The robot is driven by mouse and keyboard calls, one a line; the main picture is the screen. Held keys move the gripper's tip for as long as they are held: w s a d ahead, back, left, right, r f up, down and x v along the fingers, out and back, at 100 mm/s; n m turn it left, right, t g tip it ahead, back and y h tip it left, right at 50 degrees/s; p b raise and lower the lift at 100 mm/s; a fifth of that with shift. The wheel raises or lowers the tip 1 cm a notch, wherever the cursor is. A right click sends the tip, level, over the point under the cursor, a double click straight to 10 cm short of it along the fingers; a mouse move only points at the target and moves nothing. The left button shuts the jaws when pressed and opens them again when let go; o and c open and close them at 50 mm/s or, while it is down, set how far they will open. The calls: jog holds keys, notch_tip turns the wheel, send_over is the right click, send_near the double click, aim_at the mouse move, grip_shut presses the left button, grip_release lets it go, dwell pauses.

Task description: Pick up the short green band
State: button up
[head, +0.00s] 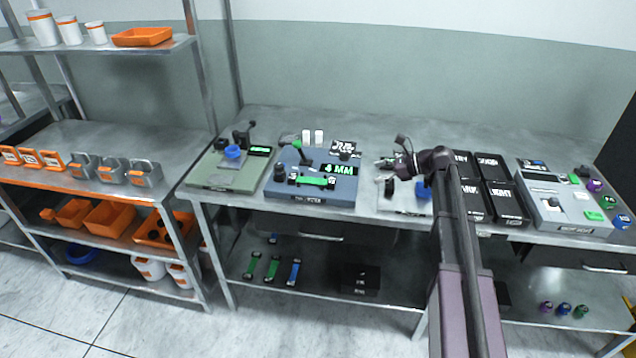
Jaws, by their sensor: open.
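Two green bands with dark ends lie side by side on the lower shelf under the bench: a left green band (252,265) and a right green band (272,267). The left one looks slightly shorter, but the difference is small. My gripper (388,165) is open over the bench, right of the blue device and well above the lower shelf. Its fingers are small and partly merge with items behind them. It is apart from all the green bands.
A blue band (294,271) lies right of the green ones, with a black box (361,279) further right. A green-grey device (228,169), black boxes (487,167) and a grey device (568,207) stand on the bench. The bench top overhangs the lower shelf.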

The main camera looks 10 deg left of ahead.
jog(key=b, duration=0.3)
send_near(330, 180)
jog(key=a+f, duration=0.2)
jog(key=shift+w+a, duration=0.2)
jog(key=shift+a, duration=0.2)
jog(key=shift+a+f, duration=0.1)
jog(key=shift+a, duration=0.45)
jog(key=shift+b+x, duration=1)
jog(key=shift+x, duration=1.55)
jog(key=shift+c, duration=0.2)
jog(key=c, duration=1.2)
jog(key=shift+c, duration=0.2)
jog(key=shift+r, duration=0.3)
